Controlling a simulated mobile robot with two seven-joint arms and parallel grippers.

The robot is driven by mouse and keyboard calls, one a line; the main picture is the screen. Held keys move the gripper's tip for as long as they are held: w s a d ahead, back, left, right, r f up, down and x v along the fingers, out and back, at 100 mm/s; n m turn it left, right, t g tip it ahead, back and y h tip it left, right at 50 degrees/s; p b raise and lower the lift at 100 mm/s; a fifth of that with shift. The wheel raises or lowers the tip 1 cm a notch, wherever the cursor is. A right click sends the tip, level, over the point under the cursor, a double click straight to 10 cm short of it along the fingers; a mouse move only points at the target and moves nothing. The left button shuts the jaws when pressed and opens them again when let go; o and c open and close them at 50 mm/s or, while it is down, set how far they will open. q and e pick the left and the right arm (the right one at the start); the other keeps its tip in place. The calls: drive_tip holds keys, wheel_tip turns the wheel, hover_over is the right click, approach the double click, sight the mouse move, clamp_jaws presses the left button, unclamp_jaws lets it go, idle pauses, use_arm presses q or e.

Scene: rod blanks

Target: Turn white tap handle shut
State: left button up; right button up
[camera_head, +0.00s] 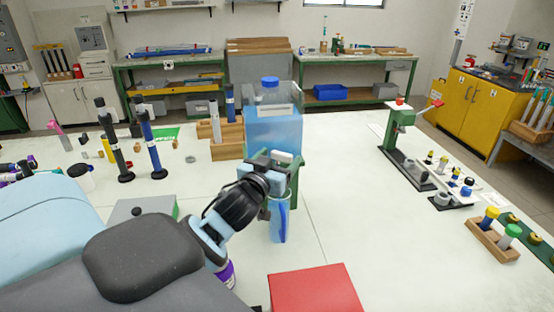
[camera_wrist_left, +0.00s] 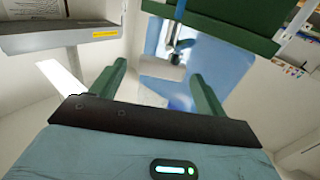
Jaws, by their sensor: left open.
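A clear blue water tank (camera_head: 272,125) with a blue cap stands on a green stand (camera_head: 295,185) in the middle of the table. My left gripper (camera_head: 277,172) is in front of the stand and hides most of the tap. In the left wrist view its two green fingers (camera_wrist_left: 158,88) are apart, with nothing held between them. A pale block, which looks like the white tap handle (camera_wrist_left: 160,68), shows just beyond the fingertips, by a dark tap body (camera_wrist_left: 180,46). I cannot tell whether a finger touches it. A blue bottle (camera_head: 279,220) stands below the tap.
A red block (camera_head: 315,288) lies at the front. Black and blue upright rods (camera_head: 113,140) and a wooden rack (camera_head: 222,140) stand left of the tank. A green press (camera_head: 400,130) stands at the right. The table between tank and press is clear.

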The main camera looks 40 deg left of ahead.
use_arm(q)
drive_tip(key=c, duration=1)
